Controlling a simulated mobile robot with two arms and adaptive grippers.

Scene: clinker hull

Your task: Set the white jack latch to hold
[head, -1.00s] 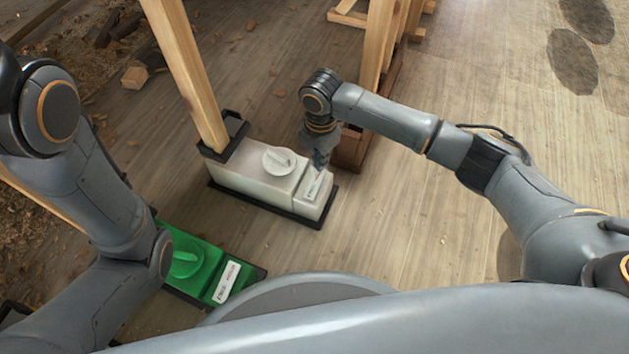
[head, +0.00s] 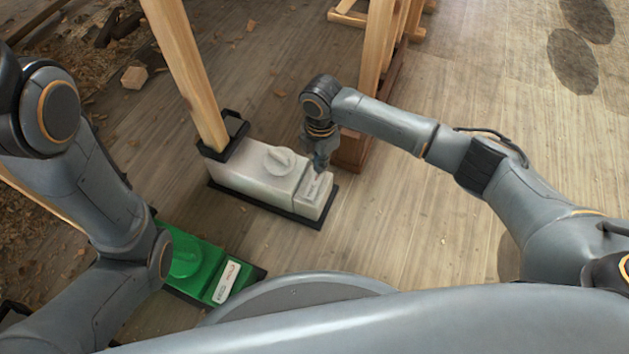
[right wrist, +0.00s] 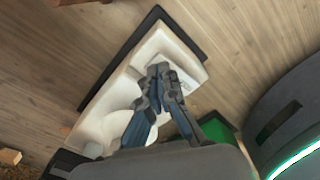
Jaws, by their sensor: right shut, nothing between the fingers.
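The white jack (head: 240,179) stands on the floor in a black base tray, with a round white knob (head: 279,160) on its top. It also shows in the right wrist view (right wrist: 112,88). On its right end is a lower block with a pale label panel (head: 313,187); the latch on it is too small and covered to read. My right gripper (head: 319,168) points down at that panel, its fingers shut and empty. In the right wrist view the fingertips (right wrist: 164,72) are at or just above the panel; contact cannot be told. My left gripper is out of view.
A green jack (head: 195,262) with its own knob and label stands nearer me, partly behind my left arm. A wooden prop (head: 188,75) rises from the white jack's far end. Wooden trestle legs (head: 376,75) stand behind my right gripper. Floor to the right is clear.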

